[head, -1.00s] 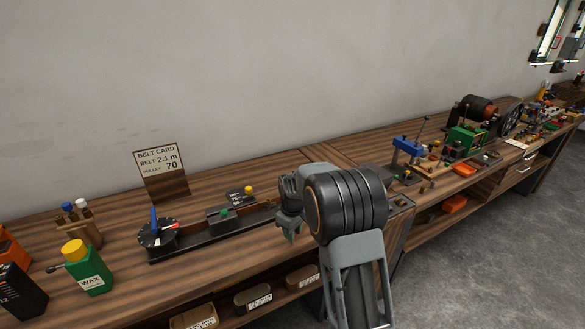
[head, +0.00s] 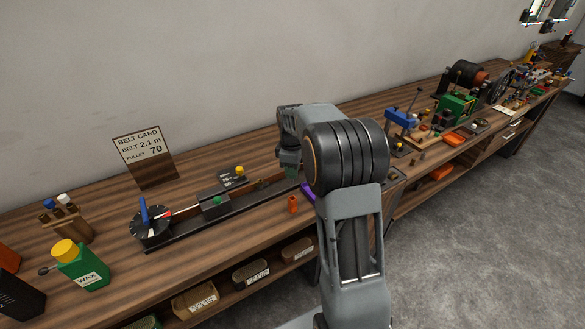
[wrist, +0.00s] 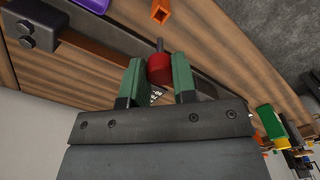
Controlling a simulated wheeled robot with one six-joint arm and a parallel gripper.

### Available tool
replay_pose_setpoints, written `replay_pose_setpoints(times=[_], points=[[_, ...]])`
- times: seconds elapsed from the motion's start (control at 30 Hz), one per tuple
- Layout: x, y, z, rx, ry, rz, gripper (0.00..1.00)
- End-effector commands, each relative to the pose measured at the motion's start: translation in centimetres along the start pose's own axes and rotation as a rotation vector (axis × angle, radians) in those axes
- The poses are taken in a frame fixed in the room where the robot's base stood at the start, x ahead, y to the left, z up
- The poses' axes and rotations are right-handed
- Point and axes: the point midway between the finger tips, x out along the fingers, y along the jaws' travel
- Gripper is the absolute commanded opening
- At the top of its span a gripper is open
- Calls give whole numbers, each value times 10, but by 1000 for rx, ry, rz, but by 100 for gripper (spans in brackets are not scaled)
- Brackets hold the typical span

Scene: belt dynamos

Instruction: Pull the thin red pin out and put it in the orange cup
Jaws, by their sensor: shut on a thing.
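My gripper (head: 289,166) is over the right part of the bench, toward the wall. In the wrist view its green fingers (wrist: 158,82) are shut on a red pin (wrist: 159,68), with a round red head and a thin grey shank pointing away. I cannot tell whether the shank's end is clear of what lies behind it. In the head view the pin is not visible. The small orange cup (head: 293,204) stands on the bench just in front of the gripper, apart from it; it also shows at the top of the wrist view (wrist: 161,12).
A long black rail (head: 190,230) with a dial (head: 150,222) and a green-knobbed block (head: 215,201) lies left of the gripper. A purple piece (head: 307,190) is beside the cup. A belt card (head: 145,150) stands behind. A green wax bottle (head: 80,264) is at the left.

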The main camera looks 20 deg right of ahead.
Motion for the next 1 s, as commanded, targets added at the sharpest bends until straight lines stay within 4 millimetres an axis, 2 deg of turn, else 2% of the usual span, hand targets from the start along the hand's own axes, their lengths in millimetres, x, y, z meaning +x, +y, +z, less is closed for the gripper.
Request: replay_pose_setpoints(times=[0.27,0.73,1.0], points=[[12,0,-1,0,0,0,0],[50,0,-1,0,0,0,0],[58,0,-2,0,0,1,0]])
